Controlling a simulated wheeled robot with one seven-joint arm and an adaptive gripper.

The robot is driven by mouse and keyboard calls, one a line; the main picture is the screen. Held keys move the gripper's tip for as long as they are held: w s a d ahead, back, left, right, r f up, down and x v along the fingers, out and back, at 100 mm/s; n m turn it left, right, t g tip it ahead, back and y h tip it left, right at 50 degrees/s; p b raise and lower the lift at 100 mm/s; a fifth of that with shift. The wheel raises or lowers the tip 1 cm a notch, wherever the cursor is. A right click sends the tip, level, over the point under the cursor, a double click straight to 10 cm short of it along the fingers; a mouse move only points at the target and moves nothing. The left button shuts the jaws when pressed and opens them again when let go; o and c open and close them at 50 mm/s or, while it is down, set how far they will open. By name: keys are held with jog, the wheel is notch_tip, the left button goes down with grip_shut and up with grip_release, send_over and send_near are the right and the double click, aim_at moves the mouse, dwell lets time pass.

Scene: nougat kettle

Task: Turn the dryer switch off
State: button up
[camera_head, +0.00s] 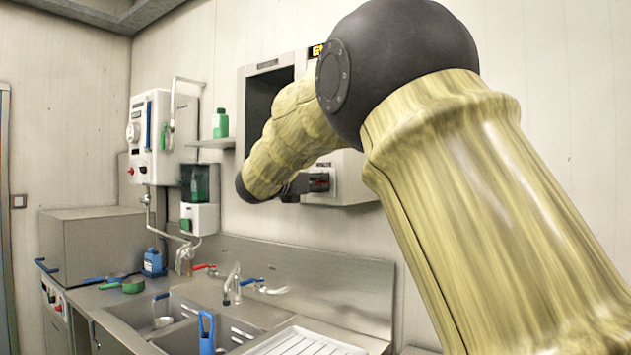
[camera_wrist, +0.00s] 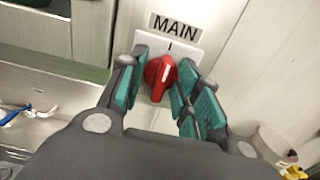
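A red rotary switch knob (camera_wrist: 160,76) sits on a light plate under a label reading MAIN (camera_wrist: 175,27) in the wrist view. A short dark mark shows on the plate above the knob. My gripper (camera_wrist: 163,82) has its teal-padded fingers on either side of the knob, very close to it. I cannot tell whether both pads press on it. In the head view my gripper (camera_head: 302,186) is at the front of a white box (camera_head: 350,180) on the wall, and the knob is not clearly visible there. My arm hides part of this area.
A grey hand-dryer-like recessed unit (camera_head: 268,68) is on the wall behind my arm. A sink counter (camera_head: 230,312) with taps lies below. A wall dispenser (camera_head: 198,190) and a small shelf with a green bottle (camera_head: 220,124) are to the left.

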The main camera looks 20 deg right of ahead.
jog(key=shift+s+d+r, duration=0.1)
jog(key=shift+s+d, duration=0.05)
grip_shut()
